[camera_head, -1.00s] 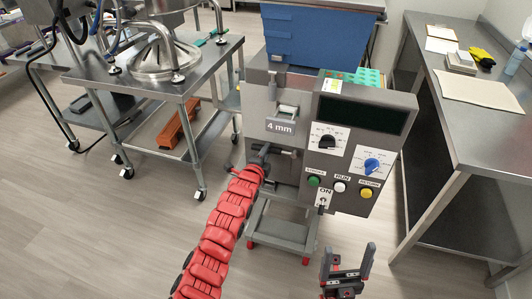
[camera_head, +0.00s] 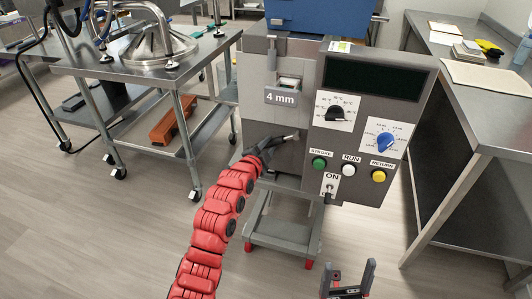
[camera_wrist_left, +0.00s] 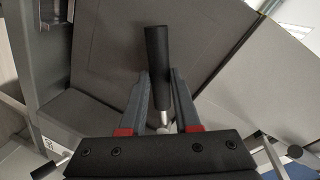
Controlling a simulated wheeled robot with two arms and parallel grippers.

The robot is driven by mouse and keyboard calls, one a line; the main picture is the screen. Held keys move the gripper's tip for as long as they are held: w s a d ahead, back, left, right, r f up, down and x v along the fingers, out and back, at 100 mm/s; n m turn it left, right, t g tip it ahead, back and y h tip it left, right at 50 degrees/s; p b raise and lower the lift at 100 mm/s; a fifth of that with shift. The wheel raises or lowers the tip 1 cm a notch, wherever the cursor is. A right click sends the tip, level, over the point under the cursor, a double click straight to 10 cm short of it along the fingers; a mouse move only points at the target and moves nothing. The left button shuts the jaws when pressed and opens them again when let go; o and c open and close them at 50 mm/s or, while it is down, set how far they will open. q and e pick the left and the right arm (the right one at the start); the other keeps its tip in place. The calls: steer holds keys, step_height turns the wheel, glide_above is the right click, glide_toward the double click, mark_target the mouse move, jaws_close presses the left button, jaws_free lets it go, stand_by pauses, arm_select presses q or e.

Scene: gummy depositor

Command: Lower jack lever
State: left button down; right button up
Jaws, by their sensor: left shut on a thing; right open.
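The jack lever, a black cylindrical handle (camera_wrist_left: 157,55) on a thin silver rod (camera_wrist_left: 163,118), shows in the left wrist view between the grey fingers of my left gripper (camera_wrist_left: 160,78). The fingers are shut on the handle's lower part. In the head view my left gripper (camera_head: 268,148) is at the front of the grey depositor (camera_head: 252,90), below the "4 mm" label. Fingers and arm hide much of the lever there. My right gripper (camera_head: 347,278) is open and empty at the bottom of the head view, in front of the depositor and apart from it.
The control panel (camera_head: 365,115) with knobs and buttons is just right of my left gripper. A small grey stand (camera_head: 280,232) with red feet is below. A steel cart (camera_head: 180,80) stands left and a steel table (camera_head: 480,110) right. Floor is clear in front.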

arm_select(q)
steer(key=n+b, duration=0.1)
steer(key=d+f+n+b, duration=0.1)
steer(key=f+n+h+b, duration=0.1)
steer(key=shift+s+d+f, duration=0.25)
steer(key=shift+s+d, duration=0.05)
steer(key=shift+d, duration=0.05)
steer(key=shift+s+d+f+n+b, duration=0.2)
steer(key=shift+d+f+n+b, duration=0.1)
steer(key=shift+d+n+b, duration=0.5)
steer(key=shift+s+d+f+n+t+h+b, duration=0.15)
steer(key=shift+d+n+h, duration=0.15)
steer(key=shift+n, duration=0.3)
steer(key=shift+s+d+f+n+t+h+b, duration=0.1)
steer(key=shift+d+n+t+h+b, duration=0.15)
steer(key=shift+n, duration=0.35)
steer(key=shift+s+d+n, duration=0.15)
steer(key=shift+d+n, duration=0.75)
steer(key=shift+n, duration=0.1)
steer(key=shift+r, duration=0.1)
steer(key=c, duration=0.8)
jaws_free()
steer(key=shift+s, duration=0.1)
steer(key=shift+o, duration=0.9)
steer(key=shift+f, duration=0.35)
steer(key=f+v, duration=0.1)
steer(key=v, duration=1.6)
steer(key=shift+s+r, duration=0.2)
steer(key=shift+r, duration=0.2)
